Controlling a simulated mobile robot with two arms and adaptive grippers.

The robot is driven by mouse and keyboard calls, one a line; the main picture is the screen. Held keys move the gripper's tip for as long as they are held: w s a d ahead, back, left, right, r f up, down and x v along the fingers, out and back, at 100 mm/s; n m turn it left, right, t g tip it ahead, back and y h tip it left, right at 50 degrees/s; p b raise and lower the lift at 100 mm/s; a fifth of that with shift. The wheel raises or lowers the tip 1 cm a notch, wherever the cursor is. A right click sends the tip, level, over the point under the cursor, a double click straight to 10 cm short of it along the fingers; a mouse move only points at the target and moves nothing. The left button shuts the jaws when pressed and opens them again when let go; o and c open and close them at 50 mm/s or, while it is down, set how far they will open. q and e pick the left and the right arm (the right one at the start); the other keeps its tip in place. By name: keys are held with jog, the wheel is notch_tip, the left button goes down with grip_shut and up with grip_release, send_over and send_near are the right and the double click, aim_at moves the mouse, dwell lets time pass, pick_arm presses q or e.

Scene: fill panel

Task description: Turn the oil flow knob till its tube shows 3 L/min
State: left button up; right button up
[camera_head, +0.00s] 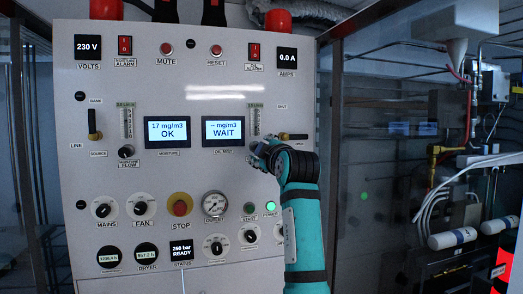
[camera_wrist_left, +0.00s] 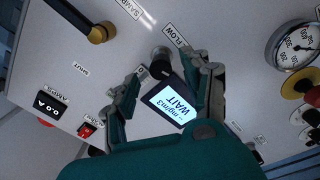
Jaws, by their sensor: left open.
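The oil flow knob (camera_wrist_left: 161,61) is a black round knob beside a FLOW label in the left wrist view. In the head view it is hidden behind my left gripper (camera_head: 263,154). In the wrist view my left gripper (camera_wrist_left: 166,75) is open, with its fingers on either side of the knob; I cannot tell whether they touch it. The oil flow tube (camera_head: 256,121) is a narrow vertical scale above the gripper in the head view. Its level is too small to read. The oil display (camera_head: 223,131) shows WAIT. My right gripper is not in view.
The moisture flow knob (camera_head: 126,151) and its tube (camera_head: 127,122) are on the panel's left. A lever handle (camera_head: 294,136) sticks out just right of the oil tube. Lower knobs, a stop button (camera_head: 180,206) and an outlet gauge (camera_head: 214,204) are below.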

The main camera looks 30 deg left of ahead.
pick_arm(q)
jog(key=v, duration=0.5)
jog(key=shift+s+d+r, duration=0.1)
jog(key=shift+s+d, duration=0.1)
jog(key=shift+s, duration=0.1)
